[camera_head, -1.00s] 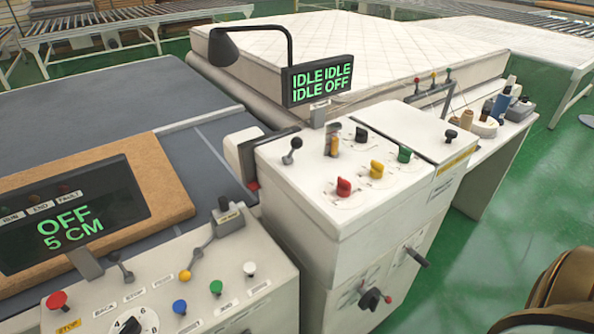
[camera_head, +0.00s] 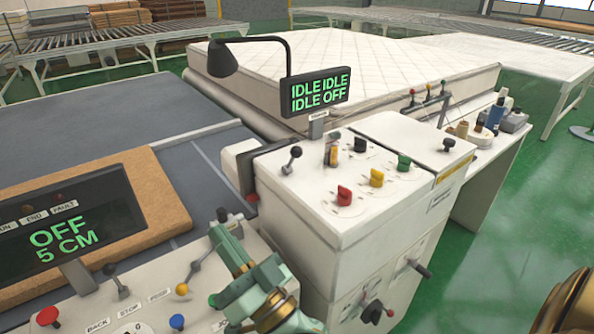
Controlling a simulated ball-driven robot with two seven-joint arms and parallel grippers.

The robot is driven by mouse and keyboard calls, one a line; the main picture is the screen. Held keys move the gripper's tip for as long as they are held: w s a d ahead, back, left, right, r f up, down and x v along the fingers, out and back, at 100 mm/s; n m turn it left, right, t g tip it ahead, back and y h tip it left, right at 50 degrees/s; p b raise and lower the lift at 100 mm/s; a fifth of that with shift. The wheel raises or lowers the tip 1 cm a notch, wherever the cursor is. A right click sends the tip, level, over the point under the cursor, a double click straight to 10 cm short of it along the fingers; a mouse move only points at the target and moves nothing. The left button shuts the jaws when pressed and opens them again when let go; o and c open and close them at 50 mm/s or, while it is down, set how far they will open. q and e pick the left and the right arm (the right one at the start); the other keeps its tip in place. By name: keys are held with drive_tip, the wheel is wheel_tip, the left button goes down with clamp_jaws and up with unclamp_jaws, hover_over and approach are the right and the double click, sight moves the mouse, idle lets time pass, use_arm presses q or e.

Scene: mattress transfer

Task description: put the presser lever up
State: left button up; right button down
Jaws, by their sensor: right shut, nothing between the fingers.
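My right gripper (camera_head: 228,240) comes up from the bottom of the view, green with brass-coloured parts. It is shut and empty, over the left control panel. A short black-knobbed lever (camera_head: 292,158) stands tilted on the near left top of the white machine cabinet (camera_head: 300,205), apart from the gripper and above it in the picture. No label naming the presser lever is readable. My left gripper is out of view.
Red, yellow and green knobs (camera_head: 376,178) sit on the cabinet top. A display (camera_head: 315,91) reading IDLE IDLE IDLE OFF stands behind them, with a black lamp (camera_head: 223,60). A mattress (camera_head: 350,70) lies behind. Another display (camera_head: 65,235) reads OFF 5 CM.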

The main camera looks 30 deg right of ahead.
drive_tip(key=d+r+m+h, duration=0.3)
drive_tip(key=d+m+h, duration=0.3)
drive_tip(key=m+h, duration=1.2)
drive_tip(key=d+f+m+g+h, duration=0.4)
drive_tip(key=f+m+g, duration=0.3)
drive_tip(key=m+g, duration=0.3)
drive_tip(key=shift+w+d+m+g, duration=0.3)
drive_tip(key=shift+d+m+g, duration=0.15)
drive_tip(key=shift+m, duration=0.75)
